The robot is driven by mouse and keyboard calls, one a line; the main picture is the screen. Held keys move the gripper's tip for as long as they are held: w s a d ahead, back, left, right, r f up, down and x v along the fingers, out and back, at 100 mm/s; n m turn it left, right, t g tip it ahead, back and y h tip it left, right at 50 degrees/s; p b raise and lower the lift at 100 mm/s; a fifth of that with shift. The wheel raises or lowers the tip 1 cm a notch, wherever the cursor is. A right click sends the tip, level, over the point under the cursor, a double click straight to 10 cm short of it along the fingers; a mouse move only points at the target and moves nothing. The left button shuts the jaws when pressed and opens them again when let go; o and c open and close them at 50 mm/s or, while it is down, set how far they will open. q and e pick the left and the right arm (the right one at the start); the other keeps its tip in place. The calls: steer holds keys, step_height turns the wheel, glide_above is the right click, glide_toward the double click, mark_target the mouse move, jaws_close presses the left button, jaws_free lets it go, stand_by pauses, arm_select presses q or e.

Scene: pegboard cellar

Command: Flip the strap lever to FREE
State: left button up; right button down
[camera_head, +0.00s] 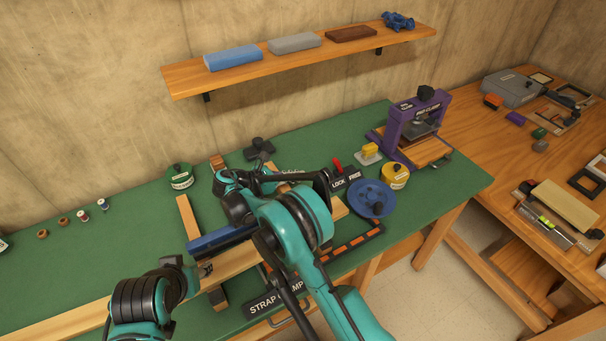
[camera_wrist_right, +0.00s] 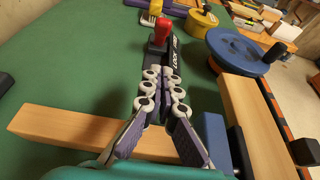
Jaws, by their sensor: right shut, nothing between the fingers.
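The red strap lever (camera_head: 337,164) stands on a black plate lettered LOCK and FREE (camera_head: 353,178) in the head view, at the LOCK end. In the right wrist view the red lever (camera_wrist_right: 170,30) is ahead of my right gripper (camera_wrist_right: 164,75), beyond its fingertips. My right gripper is shut and empty, over the near part of the plate; a gap to the lever shows. In the head view my right arm partly covers the clamp. My left gripper (camera_head: 206,269) is low at a wooden bar (camera_head: 235,265); its finger opening is unclear.
A blue round wheel (camera_head: 371,198) with a black knob and a yellow tin (camera_head: 395,176) are right of the plate. A purple press (camera_head: 414,122) and a yellow block (camera_head: 370,152) stand behind. A shelf (camera_head: 300,56) hangs above.

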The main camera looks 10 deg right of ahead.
mark_target(335, 165)
steer(key=b+x, duration=0.2)
steer(key=x, duration=0.5)
steer(key=shift+d+f, duration=0.3)
steer(key=shift+d, duration=0.05)
steer(key=d, duration=0.1)
steer(key=w+d+r+b, duration=0.1)
steer(key=d, duration=0.1)
steer(key=shift+r, duration=0.2)
steer(key=shift+w+d+r, duration=0.2)
steer(key=shift+d, duration=0.05)
steer(key=shift+r, duration=0.15)
steer(key=shift+d+r+y+p, duration=0.2)
steer(key=shift+y+p, duration=0.1)
steer(key=shift+y, duration=0.2)
steer(key=shift+g, duration=0.3)
steer(key=shift+w+r+y+p, duration=0.1)
steer(key=shift+y+p, duration=0.25)
steer(key=shift+y, duration=0.15)
